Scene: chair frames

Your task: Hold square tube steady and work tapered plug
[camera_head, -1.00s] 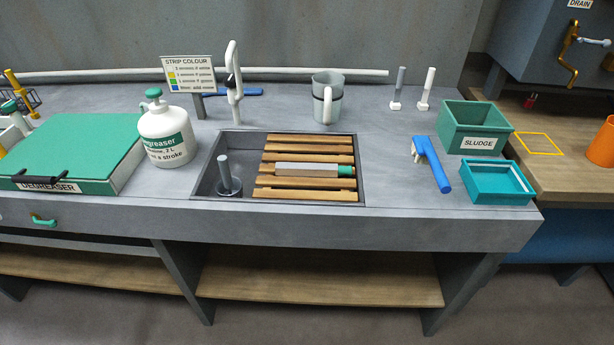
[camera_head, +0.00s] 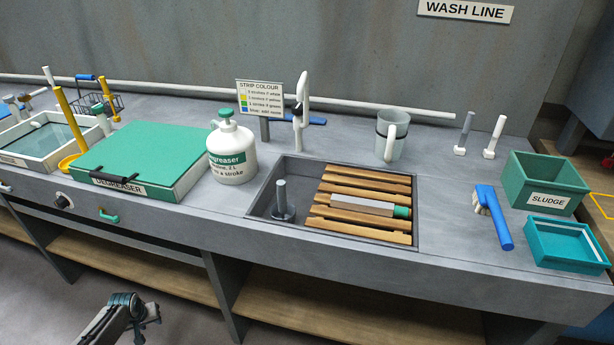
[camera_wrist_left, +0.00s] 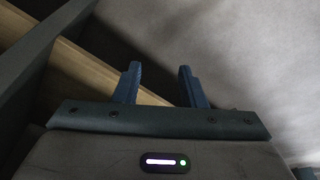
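The square tube (camera_head: 361,206) is grey and lies flat across the wooden slats in the sink. A green tapered plug (camera_head: 401,212) sits at its right end; how deep it is seated cannot be told. My left gripper (camera_head: 150,310) shows at the bottom left of the head view, low in front of the bench and well away from the tube. In the left wrist view its two blue fingers (camera_wrist_left: 159,88) stand apart with nothing between them. My right gripper is not in view.
The slatted rack (camera_head: 345,222) covers the sink's right part; an upright drain post (camera_head: 282,198) stands at its left. A degreaser bottle (camera_head: 232,155), green-lidded tank (camera_head: 145,150), jug (camera_head: 391,140), blue brush (camera_head: 494,215) and sludge bin (camera_head: 545,180) stand around.

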